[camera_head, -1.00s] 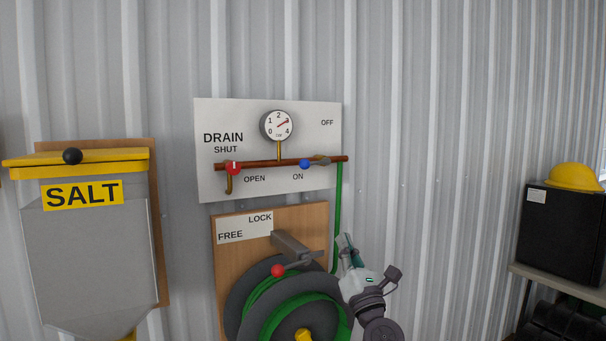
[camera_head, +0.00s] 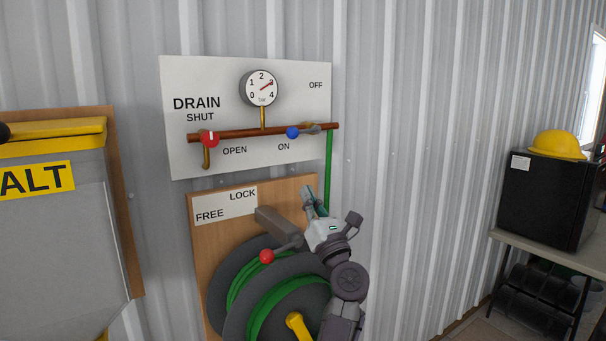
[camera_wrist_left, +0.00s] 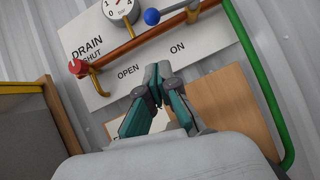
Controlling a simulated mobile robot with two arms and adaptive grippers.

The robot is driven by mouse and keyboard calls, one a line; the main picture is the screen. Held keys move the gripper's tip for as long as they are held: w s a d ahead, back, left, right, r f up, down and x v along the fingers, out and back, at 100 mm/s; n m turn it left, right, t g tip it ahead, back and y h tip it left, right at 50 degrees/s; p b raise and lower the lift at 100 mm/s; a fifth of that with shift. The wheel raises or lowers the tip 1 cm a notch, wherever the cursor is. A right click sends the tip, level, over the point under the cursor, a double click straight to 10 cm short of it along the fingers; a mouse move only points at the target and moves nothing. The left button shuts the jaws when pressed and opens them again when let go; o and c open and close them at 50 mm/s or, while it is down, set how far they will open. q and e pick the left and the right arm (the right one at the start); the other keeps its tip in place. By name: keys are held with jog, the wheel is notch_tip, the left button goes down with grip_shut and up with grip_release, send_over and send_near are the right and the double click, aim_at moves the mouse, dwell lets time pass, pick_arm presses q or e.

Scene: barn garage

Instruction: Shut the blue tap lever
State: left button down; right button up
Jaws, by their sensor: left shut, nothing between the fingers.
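The blue tap lever knob (camera_head: 293,133) is on the copper pipe (camera_head: 240,133) at its right part, above the ON label. A grey lever arm runs right from the knob along the pipe, toward the green hose. In the left wrist view the blue knob (camera_wrist_left: 152,17) is at the top, above my fingers. My left gripper (camera_head: 311,192) is shut and empty, below the pipe and in front of the hose reel board. Its fingertips (camera_wrist_left: 158,75) meet below the pipe, apart from the lever. My right gripper is not in view.
Below are a reel lever with a red knob (camera_head: 267,256) and the hose reel (camera_head: 240,290). A grey salt bin (camera_head: 70,240) stands left; a black cabinet (camera_head: 545,200) stands right.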

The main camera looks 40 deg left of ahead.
aim_at(292, 133)
pick_arm(q)
jog(key=d+r+p+x, duration=0.1)
jog(key=p+x, duration=0.5)
jog(key=x, duration=0.6)
jog(key=shift+d+r, duration=0.3)
jog(key=shift+r, duration=0.3)
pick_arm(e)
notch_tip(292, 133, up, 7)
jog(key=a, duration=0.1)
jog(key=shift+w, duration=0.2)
